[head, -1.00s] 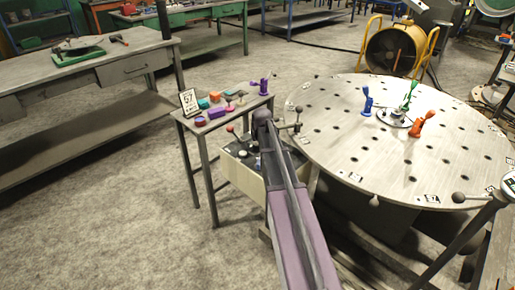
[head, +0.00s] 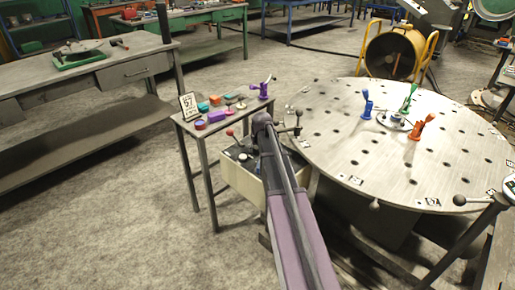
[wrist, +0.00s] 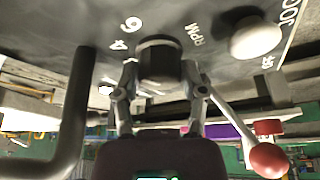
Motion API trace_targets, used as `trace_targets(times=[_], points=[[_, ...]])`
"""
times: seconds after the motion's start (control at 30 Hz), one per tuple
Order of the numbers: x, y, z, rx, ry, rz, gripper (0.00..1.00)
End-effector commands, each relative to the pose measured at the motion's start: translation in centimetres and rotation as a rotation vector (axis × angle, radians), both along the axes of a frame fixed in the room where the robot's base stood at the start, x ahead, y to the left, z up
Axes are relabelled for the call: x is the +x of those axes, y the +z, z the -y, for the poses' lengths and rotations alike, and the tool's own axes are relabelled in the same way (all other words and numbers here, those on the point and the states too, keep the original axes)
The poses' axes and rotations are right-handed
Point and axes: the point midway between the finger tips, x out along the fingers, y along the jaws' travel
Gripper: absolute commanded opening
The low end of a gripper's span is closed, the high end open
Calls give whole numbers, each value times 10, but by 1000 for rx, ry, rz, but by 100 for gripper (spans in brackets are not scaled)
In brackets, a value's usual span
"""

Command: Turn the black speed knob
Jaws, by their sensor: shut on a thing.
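The black speed knob (wrist: 160,60) sticks out of a dark panel marked RPM, with white numbers beside it, in the wrist view. My gripper (wrist: 160,78) has one finger on each side of the knob and is shut on it. The white pointer mark on the knob is not clear to me. In the head view the dark-topped control box (head: 243,178) stands between the small side table and the round table. My arm hides the knob and the gripper there.
In the wrist view a white knob (wrist: 255,38) sits to the right, a red-balled lever (wrist: 268,160) slants past the right finger, and a dark bar (wrist: 72,120) stands left. The round table (head: 345,150) is close right of the box; the side table (head: 180,122) is left.

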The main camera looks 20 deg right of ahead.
Motion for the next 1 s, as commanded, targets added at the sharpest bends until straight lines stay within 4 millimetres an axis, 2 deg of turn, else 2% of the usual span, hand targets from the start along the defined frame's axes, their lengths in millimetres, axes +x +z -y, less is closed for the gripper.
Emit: trace_targets(times=[0.53,0.93,0.97,1.0], points=[[0,-1,-1,2,-248,-3,7],[0,-1,-1,3,-280,-2,7],[0,-1,-1,3,-280,-2,57],[-1,-1,-1,3,-280,-2,69]])
